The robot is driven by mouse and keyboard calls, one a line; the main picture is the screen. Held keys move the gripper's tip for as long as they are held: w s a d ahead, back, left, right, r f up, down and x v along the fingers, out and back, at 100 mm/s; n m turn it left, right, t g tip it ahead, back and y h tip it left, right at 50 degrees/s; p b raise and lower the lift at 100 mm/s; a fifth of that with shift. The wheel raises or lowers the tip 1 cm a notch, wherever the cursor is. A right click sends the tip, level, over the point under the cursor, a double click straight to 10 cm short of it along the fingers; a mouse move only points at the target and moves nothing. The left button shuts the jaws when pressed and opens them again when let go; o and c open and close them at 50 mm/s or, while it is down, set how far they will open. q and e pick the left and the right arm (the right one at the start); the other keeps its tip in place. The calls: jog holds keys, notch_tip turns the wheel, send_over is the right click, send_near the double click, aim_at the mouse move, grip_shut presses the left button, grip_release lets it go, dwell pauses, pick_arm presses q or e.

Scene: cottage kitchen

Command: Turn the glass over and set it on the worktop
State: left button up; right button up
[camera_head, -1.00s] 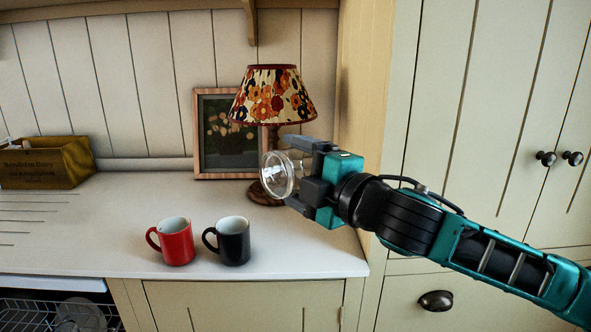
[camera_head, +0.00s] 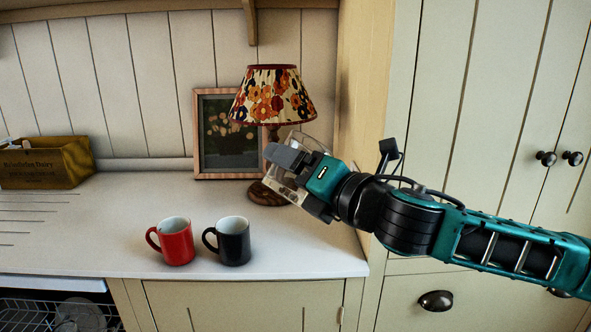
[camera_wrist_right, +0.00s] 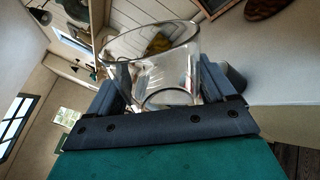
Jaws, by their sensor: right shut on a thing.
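The clear glass (camera_head: 281,183) is held tilted in the air above the right part of the worktop (camera_head: 110,240), in front of the lamp base. My right gripper (camera_head: 291,178) is shut on it, and its near finger hides part of the glass in the head view. In the right wrist view the glass (camera_wrist_right: 150,45) sits between the two fingers of the gripper (camera_wrist_right: 160,90), its wide rim pointing away from the palm. In the head view I cannot tell exactly which way the mouth faces. My left gripper is not in view.
A red mug (camera_head: 176,245) and a black mug (camera_head: 234,243) stand near the worktop's front edge. A lamp (camera_head: 272,95) and a framed picture (camera_head: 215,150) stand behind. A wooden crate (camera_head: 45,165) is far left. An open dish rack (camera_head: 50,312) is below. Worktop right of the mugs is clear.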

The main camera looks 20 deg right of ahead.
dwell(0.3)
jog(key=n, duration=0.4)
jog(key=shift+r+n, duration=0.1)
jog(key=shift+n, duration=1.4)
jog(key=shift+n, duration=0.8)
